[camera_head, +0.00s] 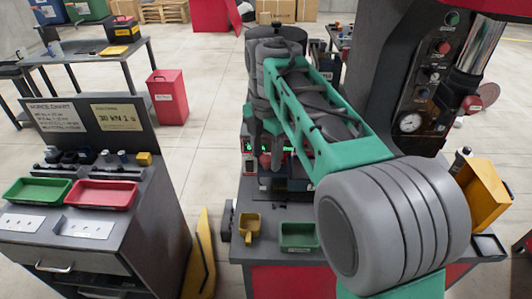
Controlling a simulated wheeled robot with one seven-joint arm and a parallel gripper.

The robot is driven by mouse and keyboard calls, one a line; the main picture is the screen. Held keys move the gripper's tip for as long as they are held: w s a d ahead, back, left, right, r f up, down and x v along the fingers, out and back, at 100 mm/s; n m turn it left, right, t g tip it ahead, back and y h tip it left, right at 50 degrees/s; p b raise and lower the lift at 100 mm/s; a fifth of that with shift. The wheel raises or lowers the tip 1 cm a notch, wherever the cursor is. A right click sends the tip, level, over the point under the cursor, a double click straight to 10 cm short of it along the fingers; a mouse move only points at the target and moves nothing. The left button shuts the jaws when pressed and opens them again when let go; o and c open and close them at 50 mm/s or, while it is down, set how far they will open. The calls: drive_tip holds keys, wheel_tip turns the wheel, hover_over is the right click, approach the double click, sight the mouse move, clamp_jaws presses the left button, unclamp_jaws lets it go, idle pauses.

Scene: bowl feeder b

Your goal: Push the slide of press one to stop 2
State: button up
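A dark press-like machine (408,75) with a control panel, coloured buttons and a round gauge (410,122) stands at the right. A workbench (275,205) with a red front is below it. Smaller equipment with lit green displays (285,150) stands at the back of the bench, partly behind my arm. I cannot tell which part is press one. Its slide and the stops cannot be made out. My green and grey arm crosses the middle of the view and reaches down over the bench. My gripper cannot be made out; it seems hidden behind my arm.
On the bench are a yellow scoop-like container (250,225), a green tray (299,235) and a yellow bin (485,195). At left a dark cabinet (110,250) holds a green tray (38,190) and a red tray (101,194). A yellow wedge (202,255) stands between.

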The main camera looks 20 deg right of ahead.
clamp_jaws()
idle(0.3)
idle(1.0)
